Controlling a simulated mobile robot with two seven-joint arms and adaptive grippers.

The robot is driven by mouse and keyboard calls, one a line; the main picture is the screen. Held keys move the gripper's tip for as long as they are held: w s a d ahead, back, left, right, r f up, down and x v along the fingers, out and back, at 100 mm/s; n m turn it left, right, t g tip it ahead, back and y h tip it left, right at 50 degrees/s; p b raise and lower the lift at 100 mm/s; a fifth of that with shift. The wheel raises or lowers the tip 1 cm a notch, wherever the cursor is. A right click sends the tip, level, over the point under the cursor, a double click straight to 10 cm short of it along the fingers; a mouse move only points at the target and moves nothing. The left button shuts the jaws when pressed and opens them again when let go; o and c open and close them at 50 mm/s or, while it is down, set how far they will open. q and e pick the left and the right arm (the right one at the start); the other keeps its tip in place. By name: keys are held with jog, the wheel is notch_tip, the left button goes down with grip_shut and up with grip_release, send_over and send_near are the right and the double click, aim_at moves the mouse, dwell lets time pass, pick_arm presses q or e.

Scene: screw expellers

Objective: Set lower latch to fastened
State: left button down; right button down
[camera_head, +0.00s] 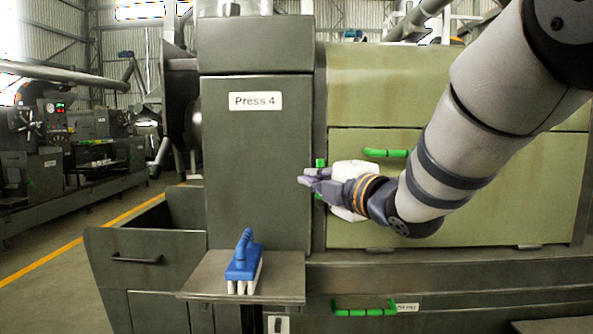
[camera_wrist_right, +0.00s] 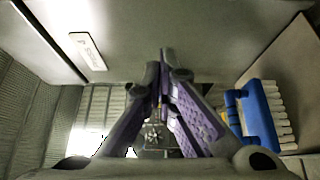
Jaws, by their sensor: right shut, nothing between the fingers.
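My right gripper (camera_head: 307,179) is shut and empty in front of the press, at the seam between the grey "Press 4" panel and the green doors. A small green piece (camera_head: 320,163) shows just above its fingers and another bit of green (camera_head: 318,195) just below; these look like parts of a latch at that seam. The gripper hides what lies between them, so I cannot tell the latch's setting or whether the fingers touch it. In the right wrist view the closed purple fingers (camera_wrist_right: 164,72) show with no latch in sight. My left gripper is not in view.
A blue brush (camera_head: 243,262) stands on a grey shelf (camera_head: 205,285) below the panel. Green handles sit on the door (camera_head: 386,153) and lower down (camera_head: 364,308). An open grey bin (camera_head: 142,243) is at left.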

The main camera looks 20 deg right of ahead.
jog(key=x, duration=0.9)
jog(key=d, duration=0.4)
jog(key=shift+s+f, duration=0.1)
jog(key=shift+s, duration=0.05)
